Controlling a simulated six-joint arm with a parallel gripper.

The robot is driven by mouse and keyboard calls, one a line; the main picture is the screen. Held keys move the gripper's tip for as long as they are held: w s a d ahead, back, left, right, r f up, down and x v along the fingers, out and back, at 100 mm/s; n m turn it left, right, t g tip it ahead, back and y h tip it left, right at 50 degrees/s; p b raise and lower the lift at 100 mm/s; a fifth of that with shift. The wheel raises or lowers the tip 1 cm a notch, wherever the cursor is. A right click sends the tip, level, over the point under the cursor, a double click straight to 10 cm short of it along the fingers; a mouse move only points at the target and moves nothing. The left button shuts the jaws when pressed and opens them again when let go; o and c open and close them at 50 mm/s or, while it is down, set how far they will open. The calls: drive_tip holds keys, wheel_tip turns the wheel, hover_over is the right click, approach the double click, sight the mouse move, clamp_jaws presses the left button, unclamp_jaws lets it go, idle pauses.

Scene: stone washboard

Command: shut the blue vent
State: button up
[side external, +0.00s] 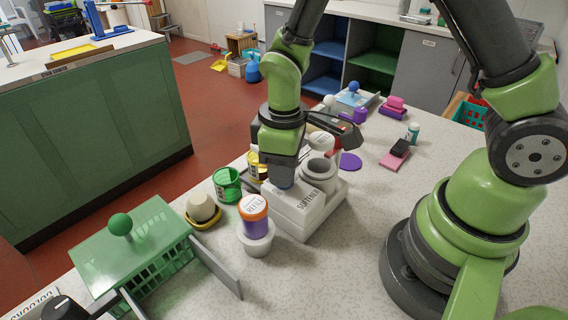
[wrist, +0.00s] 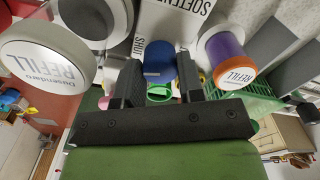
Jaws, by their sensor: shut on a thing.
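The white dispenser marked SOFTENER (side external: 308,206) stands on the speckled counter, with its lettering also in the wrist view (wrist: 180,14). A blue vent (wrist: 160,58) sits on its white top beside the word SHUT. My gripper (wrist: 160,76) points down and has its two dark fingers on either side of the vent, shut on it. In the side view, my gripper (side external: 284,172) covers most of the vent, and only a little blue (side external: 286,184) shows below it. How far the vent is turned is hidden.
A purple refill bottle with an orange cap (side external: 254,216) stands close in front of the dispenser. A green cup (side external: 227,184), an egg-shaped thing on a yellow dish (side external: 201,208) and a green basket (side external: 135,254) are to the left.

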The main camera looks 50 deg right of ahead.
drive_tip(key=shift+m, duration=1.5)
drive_tip(key=o, duration=0.9)
drive_tip(key=shift+o, duration=0.2)
drive_tip(key=shift+r, duration=0.1)
wheel_tip(320, 180, up, 9)
drive_tip(key=shift+r, duration=0.4)
